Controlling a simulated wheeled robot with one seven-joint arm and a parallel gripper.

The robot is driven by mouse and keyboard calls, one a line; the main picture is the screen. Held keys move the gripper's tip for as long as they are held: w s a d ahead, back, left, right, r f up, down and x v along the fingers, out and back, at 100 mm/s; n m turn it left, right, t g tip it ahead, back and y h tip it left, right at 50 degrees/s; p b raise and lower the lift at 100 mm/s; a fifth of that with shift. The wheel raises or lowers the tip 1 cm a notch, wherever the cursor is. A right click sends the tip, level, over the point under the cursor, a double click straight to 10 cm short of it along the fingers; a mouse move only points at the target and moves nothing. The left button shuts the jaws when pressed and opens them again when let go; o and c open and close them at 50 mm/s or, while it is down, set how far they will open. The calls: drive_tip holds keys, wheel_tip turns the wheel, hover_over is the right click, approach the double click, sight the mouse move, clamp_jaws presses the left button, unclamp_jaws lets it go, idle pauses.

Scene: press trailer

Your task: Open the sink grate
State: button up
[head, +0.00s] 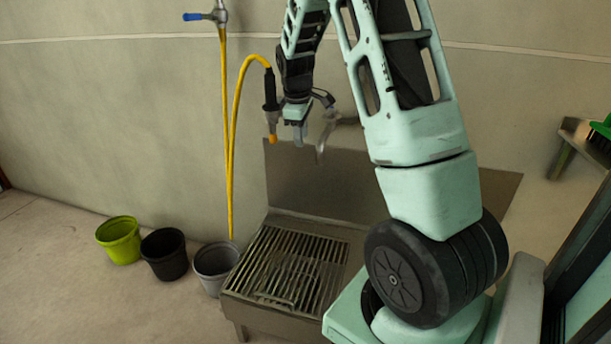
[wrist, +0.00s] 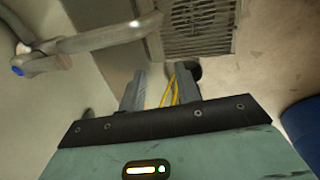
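The sink grate (head: 290,265), made of parallel metal bars, lies flat over the low metal sink (head: 240,308) in the head view. A thin handle-like bar seems to show near its front edge. Part of the grate also shows at the top of the wrist view (wrist: 198,25). My gripper (head: 298,140) is high above the sink, near the wall and apart from the grate. In the wrist view its two fingers (wrist: 160,70) stand apart with nothing clearly between them; a yellow hose shows beyond the gap.
A metal spout (head: 325,132) is close to my gripper, and it crosses the upper left of the wrist view (wrist: 95,40). A yellow hose (head: 228,150) with a black-and-orange nozzle (head: 271,105) hangs beside my gripper. Green (head: 120,240), black (head: 165,255) and grey (head: 213,265) buckets stand left of the sink.

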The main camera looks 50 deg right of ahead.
drive_tip(key=b+x, duration=0.2)
drive_tip(key=x, duration=1.2)
drive_tip(key=shift+f, duration=0.35)
drive_tip(key=shift+c, duration=0.3)
clamp_jaws()
idle(0.3)
drive_tip(key=shift+o, duration=0.3)
unclamp_jaws()
drive_tip(key=p+v, duration=0.2)
drive_tip(key=v, duration=1.5)
drive_tip(key=shift+r+p, duration=0.2)
drive_tip(key=shift+p, duration=0.15)
